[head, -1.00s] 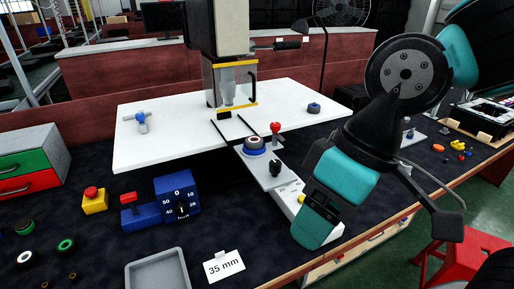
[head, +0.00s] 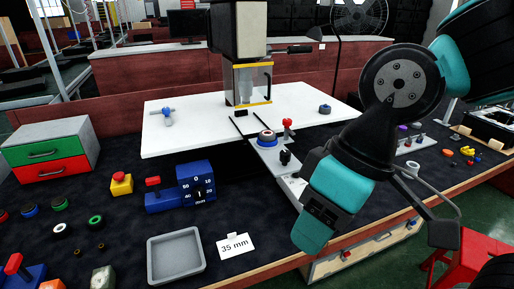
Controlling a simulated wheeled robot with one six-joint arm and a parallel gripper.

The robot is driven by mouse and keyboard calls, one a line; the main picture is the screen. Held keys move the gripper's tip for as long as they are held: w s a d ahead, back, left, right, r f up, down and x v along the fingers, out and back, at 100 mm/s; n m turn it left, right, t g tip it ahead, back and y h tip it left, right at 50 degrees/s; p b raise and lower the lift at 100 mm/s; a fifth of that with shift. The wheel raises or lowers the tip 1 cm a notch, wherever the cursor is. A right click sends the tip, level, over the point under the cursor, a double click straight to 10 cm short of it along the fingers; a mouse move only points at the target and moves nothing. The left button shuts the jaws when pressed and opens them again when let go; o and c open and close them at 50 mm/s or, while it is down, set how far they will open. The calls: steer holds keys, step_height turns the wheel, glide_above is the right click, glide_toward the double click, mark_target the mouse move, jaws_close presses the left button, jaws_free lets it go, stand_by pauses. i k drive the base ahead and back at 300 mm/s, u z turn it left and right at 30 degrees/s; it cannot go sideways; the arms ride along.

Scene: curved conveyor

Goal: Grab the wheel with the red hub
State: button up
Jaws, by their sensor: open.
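A small wheel with a reddish middle (head: 3,215) shows at the left edge of the head view, cut off by the frame. It lies on the dark table, beside a black wheel with a blue hub (head: 29,211) and one with a green hub (head: 60,203). A wheel with a white hub (head: 60,230) and a green ring (head: 95,221) lie in front of them. My teal and black arm hangs over the right part of the table, far from these wheels. My gripper's fingers do not show.
A press with a white table stands at the back middle. A grey tray (head: 151,267), a 35 mm card (head: 235,246), a blue gauge (head: 197,187) and a yellow button box (head: 121,184) stand in front. A drawer box (head: 51,173) is at the left.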

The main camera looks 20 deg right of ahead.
mark_target(262, 137)
steer(key=u, duration=0.5)
steer(key=k, duration=1.05)
steer(key=z, duration=0.2)
steer(key=i, duration=0.55)
steer(key=z, duration=0.95)
steer(key=i, duration=0.65)
steer(key=u, duration=0.6)
steer(key=i, duration=0.75)
steer(key=u, duration=0.75)
